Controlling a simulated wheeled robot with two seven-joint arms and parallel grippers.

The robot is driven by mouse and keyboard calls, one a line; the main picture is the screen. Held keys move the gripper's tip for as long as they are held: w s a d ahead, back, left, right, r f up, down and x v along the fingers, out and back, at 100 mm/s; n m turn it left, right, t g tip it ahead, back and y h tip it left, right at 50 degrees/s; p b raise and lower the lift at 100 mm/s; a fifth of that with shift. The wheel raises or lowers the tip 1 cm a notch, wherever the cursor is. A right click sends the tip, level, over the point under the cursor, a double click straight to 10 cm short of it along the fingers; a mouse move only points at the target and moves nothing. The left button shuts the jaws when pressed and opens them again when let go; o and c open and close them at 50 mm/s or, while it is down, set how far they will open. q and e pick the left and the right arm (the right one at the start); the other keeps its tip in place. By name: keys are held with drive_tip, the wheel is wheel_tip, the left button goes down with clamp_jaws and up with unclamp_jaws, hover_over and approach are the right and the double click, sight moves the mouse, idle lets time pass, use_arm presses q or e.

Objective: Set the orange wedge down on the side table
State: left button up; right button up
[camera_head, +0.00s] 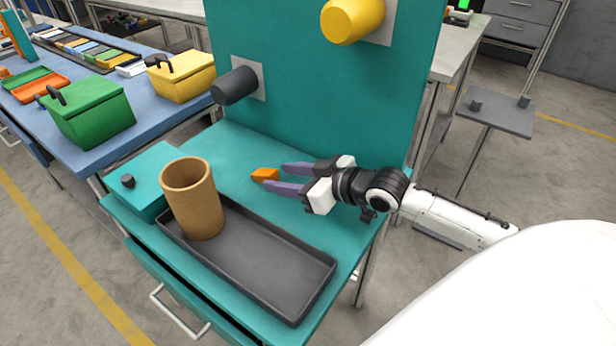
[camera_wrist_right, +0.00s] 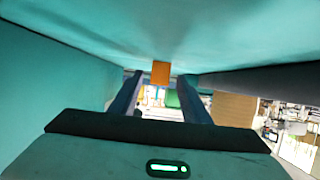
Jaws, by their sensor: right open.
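The small orange wedge (camera_head: 265,174) lies on the teal worktop (camera_head: 238,150), in front of the upright teal panel. My right gripper (camera_head: 275,176) reaches in from the right, low over the worktop, with its purple fingers open. The wedge is at the fingertips; contact is not clear. In the right wrist view the wedge (camera_wrist_right: 160,72) shows centred just past the gap between the open fingers (camera_wrist_right: 160,85). A small grey table (camera_head: 497,120) with two dark pegs stands at the right, apart from the worktop. My left gripper is not in view.
A brown cylinder (camera_head: 192,198) stands at a black tray's (camera_head: 262,262) left end. A teal block (camera_head: 150,180) is beside it. A black knob (camera_head: 235,86) and yellow knob (camera_head: 352,18) stick out from the panel (camera_head: 300,90). A blue bench (camera_head: 150,118) holds green and yellow boxes.

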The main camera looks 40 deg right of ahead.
drive_tip(key=p+v, duration=0.1)
drive_tip(key=v, duration=0.7)
drive_tip(key=shift+f, duration=0.1)
drive_tip(key=shift+s+d+r, duration=0.15)
drive_tip(key=shift+s+r, duration=0.1)
drive_tip(key=shift+s, duration=0.2)
use_arm(q)
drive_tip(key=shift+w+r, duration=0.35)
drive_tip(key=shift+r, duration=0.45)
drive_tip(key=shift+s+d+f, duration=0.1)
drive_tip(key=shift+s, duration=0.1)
drive_tip(key=shift+p, duration=0.3)
use_arm(e)
drive_tip(key=shift+r, duration=0.1)
